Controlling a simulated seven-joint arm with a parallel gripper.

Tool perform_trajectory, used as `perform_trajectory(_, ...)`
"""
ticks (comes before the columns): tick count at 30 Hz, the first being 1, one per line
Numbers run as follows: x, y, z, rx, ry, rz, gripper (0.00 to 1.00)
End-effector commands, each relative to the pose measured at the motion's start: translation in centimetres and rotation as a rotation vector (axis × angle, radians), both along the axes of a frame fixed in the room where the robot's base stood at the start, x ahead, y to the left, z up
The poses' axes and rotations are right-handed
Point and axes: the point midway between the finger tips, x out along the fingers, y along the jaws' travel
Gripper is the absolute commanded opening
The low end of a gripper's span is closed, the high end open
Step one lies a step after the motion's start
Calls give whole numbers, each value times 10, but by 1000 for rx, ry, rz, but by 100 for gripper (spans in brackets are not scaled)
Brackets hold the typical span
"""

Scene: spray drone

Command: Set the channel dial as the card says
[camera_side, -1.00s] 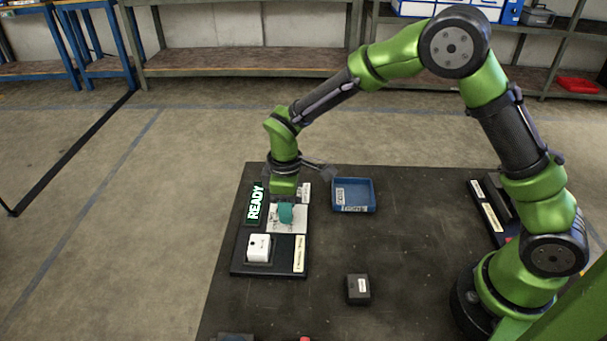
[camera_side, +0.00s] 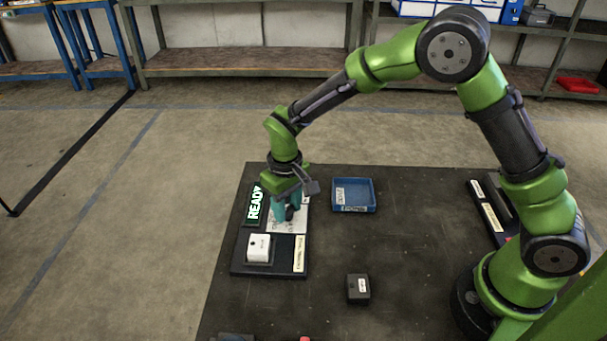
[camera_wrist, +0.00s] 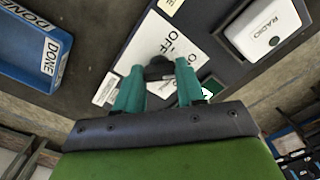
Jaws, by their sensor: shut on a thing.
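My gripper (camera_side: 286,214) points down over a white plate (camera_side: 280,226) on the dark panel at the left of the table. In the wrist view its two teal fingers (camera_wrist: 159,84) are shut on a dark round knob (camera_wrist: 158,68), one finger on each side. The white plate (camera_wrist: 150,40) under it carries printed words, of which "ON" and "OFF" can be read. The fingers hide part of the knob, and its pointer cannot be made out. I cannot tell which label is the card.
A lit "READY" sign (camera_side: 254,204) is left of the plate. A white box (camera_side: 259,247) marked "RADIO" stands in front, beside a cream label (camera_side: 299,254). A blue "DONE" tray (camera_side: 353,195) lies to the right. A small black box (camera_side: 358,289) stands nearer the front.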

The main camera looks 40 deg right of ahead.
Motion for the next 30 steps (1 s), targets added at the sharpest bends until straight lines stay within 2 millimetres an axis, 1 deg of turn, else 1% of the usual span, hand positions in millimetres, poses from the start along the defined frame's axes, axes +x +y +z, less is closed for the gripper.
perform_trajectory(7,0,0,1,1,-1,-47,8)
perform_trajectory(18,0,0,1,1,-1,-51,8)
perform_trajectory(19,0,0,1,1,-1,-51,40)
perform_trajectory(21,0,0,1,1,-1,-50,50)
perform_trajectory(24,0,0,1,1,-1,-50,64)
perform_trajectory(30,0,0,0,0,0,-49,64)
